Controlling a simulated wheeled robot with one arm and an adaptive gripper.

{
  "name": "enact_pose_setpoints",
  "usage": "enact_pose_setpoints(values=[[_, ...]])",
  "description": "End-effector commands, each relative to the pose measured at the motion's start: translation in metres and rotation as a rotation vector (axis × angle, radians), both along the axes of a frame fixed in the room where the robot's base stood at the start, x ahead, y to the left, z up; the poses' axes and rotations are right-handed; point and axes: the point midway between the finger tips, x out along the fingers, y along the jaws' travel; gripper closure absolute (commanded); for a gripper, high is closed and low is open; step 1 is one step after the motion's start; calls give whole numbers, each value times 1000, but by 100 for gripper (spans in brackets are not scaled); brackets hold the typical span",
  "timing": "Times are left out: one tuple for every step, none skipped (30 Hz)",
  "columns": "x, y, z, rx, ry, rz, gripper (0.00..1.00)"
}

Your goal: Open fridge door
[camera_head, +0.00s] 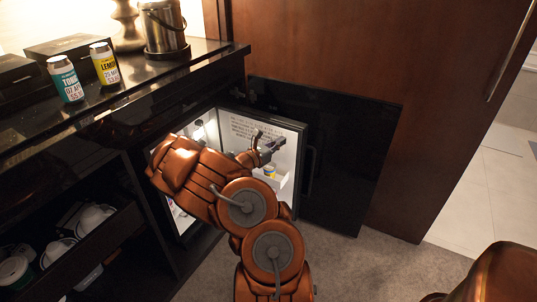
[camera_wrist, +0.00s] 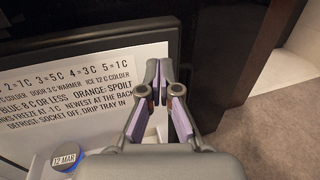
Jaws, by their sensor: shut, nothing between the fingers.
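The fridge door (camera_head: 300,140) stands open, swung out to the right of the lit fridge interior (camera_head: 203,130). Its white inner face with printed lines also shows in the wrist view (camera_wrist: 75,95). A dark upright handle (camera_head: 311,170) shows at the door's outer side. My gripper (camera_head: 272,147) is on the inner side of the door, in front of the white face. In the wrist view my gripper (camera_wrist: 159,75) has its fingertips together with nothing between them, near the door's edge. Whether they touch the door I cannot tell. My arm hides much of the fridge interior.
A black panel (camera_head: 352,150) stands open beyond the fridge door, against the brown wood front (camera_head: 340,50). A container dated 12 MAR (camera_wrist: 64,158) sits low at the door. Cans and a metal bucket (camera_head: 163,28) stand on the counter.

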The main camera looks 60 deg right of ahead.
Motion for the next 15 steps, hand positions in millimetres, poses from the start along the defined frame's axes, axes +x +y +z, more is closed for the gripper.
enact_pose_setpoints(values=[[1, 8, 2, -1, 3, 3, 100], [0, 12, 2, -1, 4, 2, 100], [0, 18, 2, -1, 4, 1, 100], [-1, 21, 1, -1, 5, 1, 100], [0, 25, 1, -1, 4, 2, 100], [0, 31, 1, 0, 3, 1, 100], [0, 34, 2, -1, 2, 2, 100], [0, 38, 2, -1, 2, 2, 100], [-1, 43, 2, -2, 1, 1, 100], [0, 47, 1, -1, 2, 1, 100], [-1, 50, 2, -1, 3, 1, 100], [-2, 55, 2, -2, 4, 0, 100], [-2, 59, 2, -2, 4, 0, 100], [-2, 62, 2, -3, 4, 0, 100], [-2, 66, 2, -3, 3, 0, 100]])
